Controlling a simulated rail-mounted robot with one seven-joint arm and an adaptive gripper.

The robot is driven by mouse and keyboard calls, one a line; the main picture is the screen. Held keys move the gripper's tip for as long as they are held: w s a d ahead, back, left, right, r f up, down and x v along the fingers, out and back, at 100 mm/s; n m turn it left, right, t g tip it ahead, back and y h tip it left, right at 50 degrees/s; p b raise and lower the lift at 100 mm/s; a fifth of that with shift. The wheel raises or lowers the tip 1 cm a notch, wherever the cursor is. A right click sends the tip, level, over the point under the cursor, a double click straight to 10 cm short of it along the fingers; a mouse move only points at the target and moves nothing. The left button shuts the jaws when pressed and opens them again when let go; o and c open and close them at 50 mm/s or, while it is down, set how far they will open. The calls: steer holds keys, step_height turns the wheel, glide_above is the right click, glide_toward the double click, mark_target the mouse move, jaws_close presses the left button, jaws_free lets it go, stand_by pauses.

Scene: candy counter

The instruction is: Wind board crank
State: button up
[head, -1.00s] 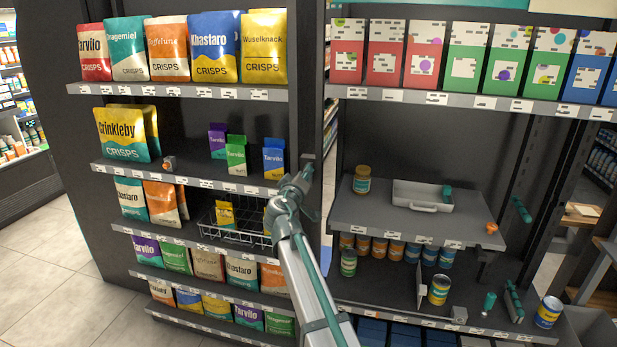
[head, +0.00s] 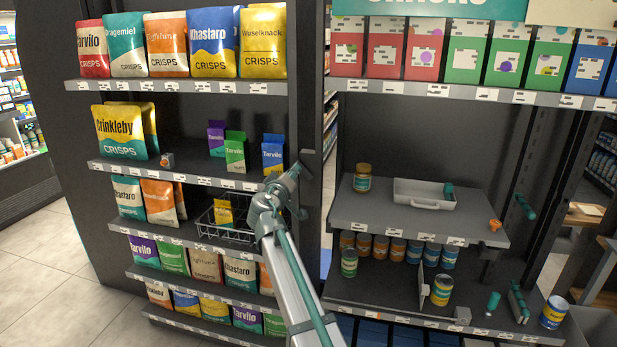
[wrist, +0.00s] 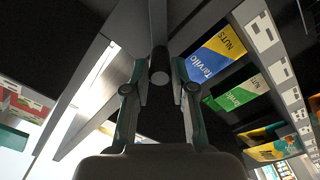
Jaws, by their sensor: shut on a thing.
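My gripper (head: 297,168) is at the dark upright between the two shelf bays, with my arm reaching up from below. In the wrist view my gripper (wrist: 159,72) has its two fingers on either side of a dark, round-ended crank handle (wrist: 159,77) and is shut on it. The handle points toward the wrist camera. The rest of the crank is hidden or too dark to make out. In the head view my gripper covers the handle. A grey board-like shelf (head: 370,226) stands out in the right bay, but its link to the crank cannot be seen.
A grey tray (head: 424,203) and a brown-lidded jar (head: 363,178) stand on that shelf, with an orange piece (head: 494,225) at its right edge. Crisps bags (head: 209,46) and a wire basket (head: 225,232) fill the left bay beside my arm. Nuts packs (wrist: 217,52) show near the fingers.

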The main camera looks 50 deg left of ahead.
steer(key=shift+a+f, duration=0.1)
steer(key=shift+f, duration=0.05)
steer(key=shift+s+a+f+b, duration=0.25)
steer(key=shift+a+f+b, duration=0.25)
steer(key=shift+f+b, duration=0.5)
steer(key=shift+r, duration=0.1)
steer(key=shift+s+a+f+b, duration=0.1)
steer(key=shift+s+f+b, duration=0.05)
steer(key=shift+f+b, duration=1)
steer(key=shift+r, duration=0.2)
